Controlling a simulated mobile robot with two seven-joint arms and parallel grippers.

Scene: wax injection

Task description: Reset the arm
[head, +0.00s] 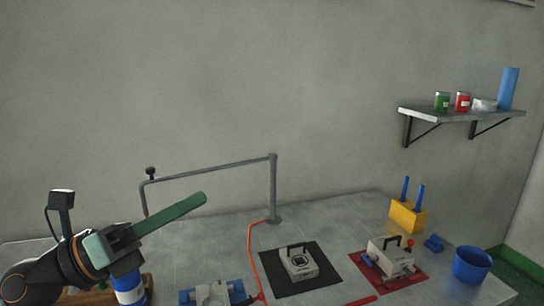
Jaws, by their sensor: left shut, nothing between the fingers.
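My left gripper (200,200) reaches in from the left edge and hangs over the left part of the grey workbench (215,255). Its long green fingers are shut together, point up and to the right, and hold nothing. They are clear of the objects on the bench. My right gripper is not in view.
A metal frame (215,170) stands behind my gripper. A blue-and-white can (130,291) is below it. Grey blocks (299,264) (391,258) sit on black and red mats. A yellow holder (407,217), blue cup (472,266) and orange cord (254,260) are further right.

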